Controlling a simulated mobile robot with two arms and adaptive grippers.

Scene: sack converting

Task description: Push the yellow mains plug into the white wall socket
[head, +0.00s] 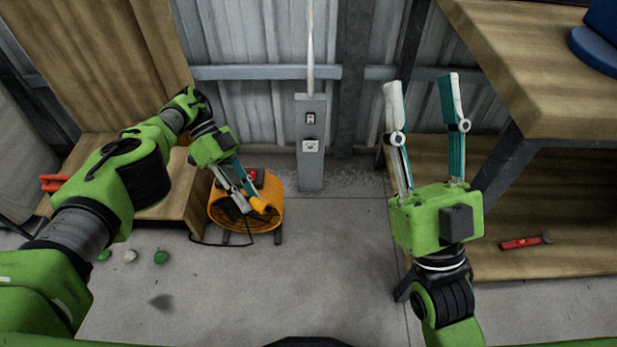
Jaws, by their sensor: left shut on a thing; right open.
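The white wall socket (310,146) is on a grey post against the metal wall, with a small switch plate above it. My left gripper (252,207) is shut on the yellow mains plug (259,204), in front of an orange-yellow round machine. The plug is left of the socket and lower in the picture, clearly apart from it. The fingers partly cover the plug, and its pins cannot be made out. My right gripper (421,82) is open and empty, fingers pointing up the picture, right of the post.
The orange-yellow machine (275,218) stands on the floor, with a black cable (215,243) beside it. A wooden bench (540,75) with a lower shelf is at right; a red-handled tool (520,243) lies on that shelf. A low wooden platform is at left. The middle floor is clear.

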